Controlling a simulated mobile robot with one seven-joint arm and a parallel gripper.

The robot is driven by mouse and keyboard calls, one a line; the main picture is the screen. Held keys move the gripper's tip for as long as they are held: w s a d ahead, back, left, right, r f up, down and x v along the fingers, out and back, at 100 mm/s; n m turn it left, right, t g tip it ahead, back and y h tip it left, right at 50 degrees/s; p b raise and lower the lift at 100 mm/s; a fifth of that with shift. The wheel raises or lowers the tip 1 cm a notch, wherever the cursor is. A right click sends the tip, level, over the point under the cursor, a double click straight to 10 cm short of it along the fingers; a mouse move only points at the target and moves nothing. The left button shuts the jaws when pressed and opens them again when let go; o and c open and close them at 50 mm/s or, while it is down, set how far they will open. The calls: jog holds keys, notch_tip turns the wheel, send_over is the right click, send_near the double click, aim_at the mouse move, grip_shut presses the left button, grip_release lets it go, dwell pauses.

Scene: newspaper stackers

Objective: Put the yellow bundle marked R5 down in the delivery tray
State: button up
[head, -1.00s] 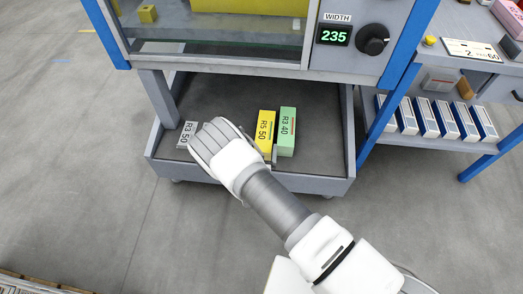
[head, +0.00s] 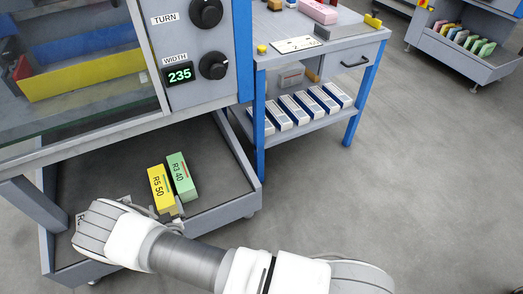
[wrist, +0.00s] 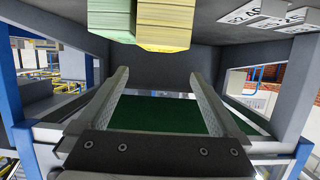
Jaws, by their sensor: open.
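The yellow bundle marked R5 50 (head: 161,189) lies in the grey delivery tray (head: 222,214), beside the green bundle marked R3 40 (head: 182,177). In the wrist view the yellow bundle (wrist: 164,22) and the green bundle (wrist: 111,17) show at the top edge, partly cut off. My gripper (wrist: 158,82) is open with nothing between its fingers, apart from the yellow bundle. In the head view my wrist hides most of the gripper, just in front of the yellow bundle's near end.
The machine with the WIDTH 235 display (head: 179,75) stands over the tray. A blue-legged bench (head: 354,115) with several boxes is to its right. Floor at the right is clear.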

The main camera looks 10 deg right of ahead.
jog(key=w+d+r+m+g, duration=0.1)
jog(key=w+r, duration=0.3)
jog(key=r, duration=0.4)
jog(key=w+d+r+m+g, duration=0.1)
jog(key=w+r+m+g, duration=0.15)
jog(key=r, duration=0.55)
jog(key=s+d+r+g, duration=0.1)
jog(key=d+r, duration=0.4)
jog(key=r, duration=0.4)
jog(key=s+d+r+g, duration=0.1)
jog(key=d+r, duration=0.4)
jog(key=r, duration=0.4)
jog(key=s+d+r+n+g, duration=0.1)
jog(key=s+d+r, duration=0.9)
jog(key=r, duration=0.1)
jog(key=s+d+r+g+h, duration=0.1)
jog(key=s+d, duration=0.4)
jog(key=s, duration=0.4)
jog(key=s+d+r+g+h, duration=0.1)
jog(key=s+d+h, duration=0.1)
jog(key=s+d, duration=0.4)
jog(key=s, duration=0.4)
jog(key=shift+d+r, duration=0.15)
